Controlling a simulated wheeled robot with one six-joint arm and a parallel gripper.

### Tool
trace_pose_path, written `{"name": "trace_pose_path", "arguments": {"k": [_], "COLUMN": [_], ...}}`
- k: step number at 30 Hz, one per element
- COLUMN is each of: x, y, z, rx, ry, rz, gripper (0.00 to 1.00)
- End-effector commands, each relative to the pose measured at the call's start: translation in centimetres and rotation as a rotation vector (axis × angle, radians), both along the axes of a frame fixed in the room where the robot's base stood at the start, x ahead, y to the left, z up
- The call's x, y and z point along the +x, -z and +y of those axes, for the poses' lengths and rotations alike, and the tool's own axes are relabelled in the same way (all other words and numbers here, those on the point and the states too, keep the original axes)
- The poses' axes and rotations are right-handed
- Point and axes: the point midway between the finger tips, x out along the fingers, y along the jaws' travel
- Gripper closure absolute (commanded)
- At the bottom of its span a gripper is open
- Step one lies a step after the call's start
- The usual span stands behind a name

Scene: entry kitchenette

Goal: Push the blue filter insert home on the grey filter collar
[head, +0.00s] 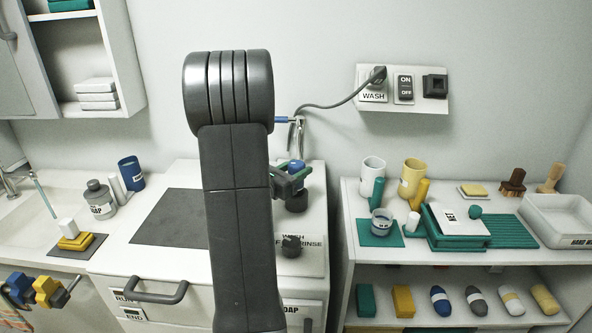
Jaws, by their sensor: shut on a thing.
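My gripper (290,178) shows just right of my arm, partly hidden behind it. It is shut on the blue filter insert (296,165), whose blue top shows above the fingers. The dark grey filter collar (296,202) stands on the white cabinet top directly below the gripper. The insert's lower end is hidden by the fingers, so I cannot tell whether it touches the collar or how deep it sits.
A tap with a blue lever (285,119) rises behind the gripper. A dark knob (291,246) is in front of the collar. A grey cord (335,104) runs to the wall socket panel (431,103). A crowded shelf (470,258) stands at the right, past a gap.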

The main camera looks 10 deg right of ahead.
Motion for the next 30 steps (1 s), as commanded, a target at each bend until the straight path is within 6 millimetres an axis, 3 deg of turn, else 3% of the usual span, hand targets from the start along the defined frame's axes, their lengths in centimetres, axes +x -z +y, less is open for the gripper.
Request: {"name": "trace_pose_path", "arguments": {"k": [30], "x": [0.0], "y": [1.2], "z": [0.0], "rx": [-0.001], "ry": [0.000], "rz": [-0.001], "gripper": [0.99]}}
